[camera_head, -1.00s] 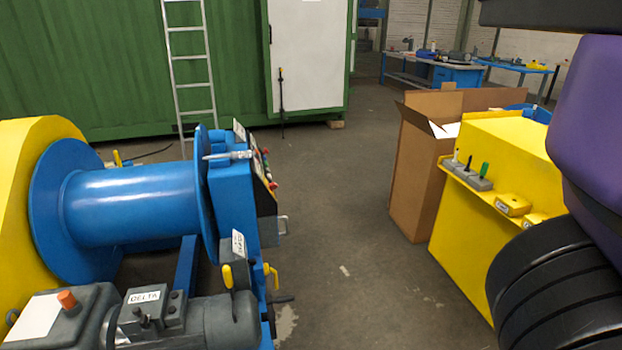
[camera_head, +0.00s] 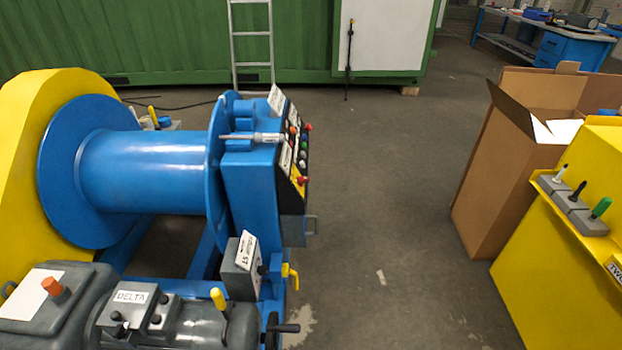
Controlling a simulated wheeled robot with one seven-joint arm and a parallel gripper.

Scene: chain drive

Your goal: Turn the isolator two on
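A yellow cabinet (camera_head: 560,270) stands at the right, partly cut off by the picture edge. Three small levers, white, black and green, stand on grey blocks (camera_head: 574,205) on the cabinet's ledge. On the blue winch frame, a grey box (camera_head: 238,272) carries a white tag I cannot read clearly, with a yellow handle (camera_head: 290,275) beside it. I cannot tell for sure which part is isolator two. My gripper is not in view.
A blue winch drum (camera_head: 150,170) with a control panel (camera_head: 293,160) fills the left, with a grey motor (camera_head: 190,325) in front. An open cardboard box (camera_head: 500,180) stands beside the cabinet. The floor (camera_head: 385,200) between winch and box is clear.

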